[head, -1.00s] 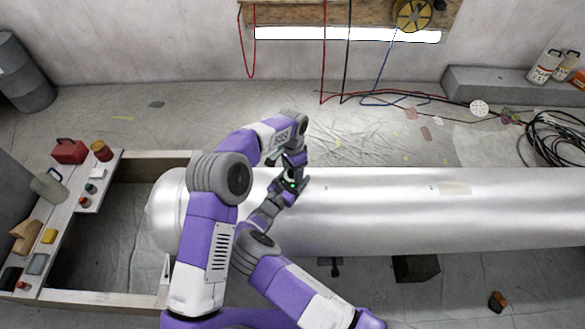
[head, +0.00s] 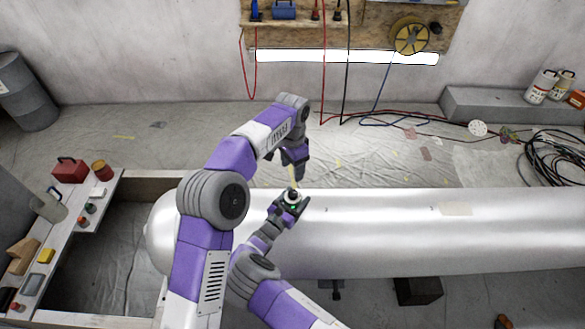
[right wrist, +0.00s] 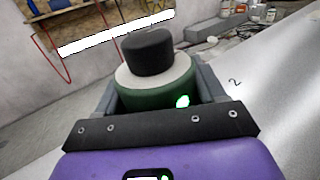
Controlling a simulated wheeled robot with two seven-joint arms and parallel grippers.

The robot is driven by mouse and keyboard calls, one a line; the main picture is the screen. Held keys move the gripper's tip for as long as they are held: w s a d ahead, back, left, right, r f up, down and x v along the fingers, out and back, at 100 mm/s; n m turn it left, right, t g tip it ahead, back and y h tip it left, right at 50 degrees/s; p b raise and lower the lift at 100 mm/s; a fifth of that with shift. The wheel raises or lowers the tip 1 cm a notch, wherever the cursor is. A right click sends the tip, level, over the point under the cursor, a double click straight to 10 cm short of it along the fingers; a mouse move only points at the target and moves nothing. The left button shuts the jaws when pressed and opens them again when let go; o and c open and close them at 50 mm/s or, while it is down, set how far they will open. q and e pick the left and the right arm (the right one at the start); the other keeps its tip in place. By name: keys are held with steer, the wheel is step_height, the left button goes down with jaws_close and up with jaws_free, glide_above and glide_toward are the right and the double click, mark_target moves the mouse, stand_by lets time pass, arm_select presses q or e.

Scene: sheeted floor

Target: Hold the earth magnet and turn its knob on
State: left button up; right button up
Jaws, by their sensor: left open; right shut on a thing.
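The earth magnet (right wrist: 157,102) has a green body, a pale top ring and a black knob (right wrist: 152,52). A small light on its side glows bright green in the right wrist view. My right gripper (head: 288,203) is shut around the magnet's body, at the left part of a large silver cylinder (head: 400,220). I cannot tell whether the magnet touches the cylinder. My left gripper (head: 296,157) is open above the magnet in the head view, with a visible gap between them. Its fingers are too small to make out clearly.
A wooden frame with a side shelf (head: 85,225) holding several small items stands left of the cylinder. A grey drum (head: 27,92) is at the far left. Black cable (head: 555,155) lies coiled at the right. Sheeted floor behind the cylinder is mostly clear.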

steer(key=o, duration=1.4)
steer(key=shift+s, duration=0.1)
